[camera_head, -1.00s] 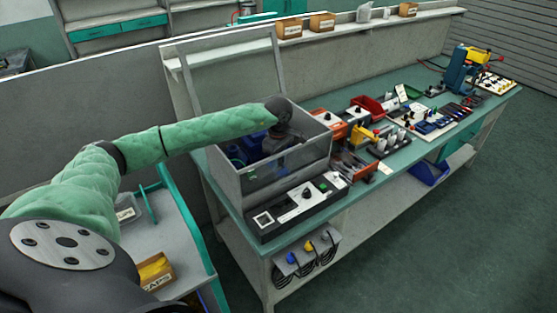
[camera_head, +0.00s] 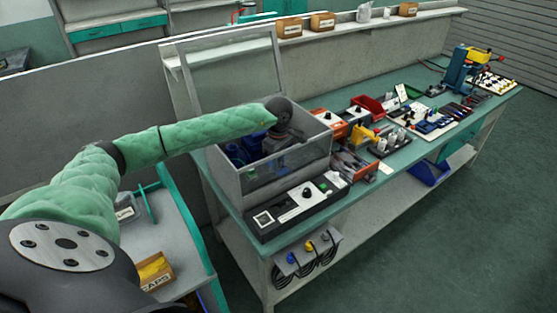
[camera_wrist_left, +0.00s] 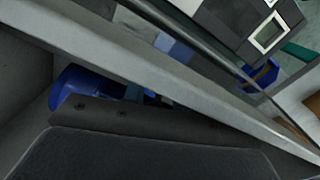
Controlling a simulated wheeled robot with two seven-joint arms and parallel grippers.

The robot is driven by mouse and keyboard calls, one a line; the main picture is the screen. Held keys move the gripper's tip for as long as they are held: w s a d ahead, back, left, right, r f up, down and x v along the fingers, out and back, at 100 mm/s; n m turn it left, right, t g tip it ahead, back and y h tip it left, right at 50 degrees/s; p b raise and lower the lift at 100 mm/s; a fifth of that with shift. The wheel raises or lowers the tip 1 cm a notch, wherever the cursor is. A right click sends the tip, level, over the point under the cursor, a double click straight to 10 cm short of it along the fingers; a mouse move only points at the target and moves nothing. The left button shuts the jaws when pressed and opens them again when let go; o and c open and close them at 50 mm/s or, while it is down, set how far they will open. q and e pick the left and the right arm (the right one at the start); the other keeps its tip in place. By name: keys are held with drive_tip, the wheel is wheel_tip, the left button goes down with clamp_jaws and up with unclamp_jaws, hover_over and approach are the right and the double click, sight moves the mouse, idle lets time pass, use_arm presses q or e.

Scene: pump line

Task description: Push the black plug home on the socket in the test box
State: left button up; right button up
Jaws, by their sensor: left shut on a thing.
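The test box (camera_head: 236,183) stands at the near left end of the green bench, with its clear lid (camera_head: 222,85) raised. My left gripper (camera_head: 277,147) reaches down into it, beside blue pump parts (camera_head: 235,155). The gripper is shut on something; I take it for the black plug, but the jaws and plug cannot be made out. The socket is hidden too. The left wrist view shows a blue part (camera_wrist_left: 75,88) inside the box and the pale box wall (camera_wrist_left: 150,70) close to the gripper. My right gripper is out of view.
A control panel (camera_head: 300,206) lies along the front of the box. Red bins (camera_head: 368,106), a yellow tool (camera_head: 366,137) and several small parts fill the bench to the right. A side table with a caps box (camera_head: 156,272) stands at the left.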

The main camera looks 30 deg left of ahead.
use_arm(q)
drive_tip(key=shift+f+b, duration=0.25)
drive_tip(key=shift+b, duration=0.05)
idle(0.5)
drive_tip(key=o, duration=1.1)
drive_tip(key=shift+f, duration=0.1)
drive_tip(key=shift+o, duration=0.3)
drive_tip(key=shift+s, duration=0.1)
drive_tip(key=shift+r+p, duration=0.7)
drive_tip(key=shift+r, duration=3.15)
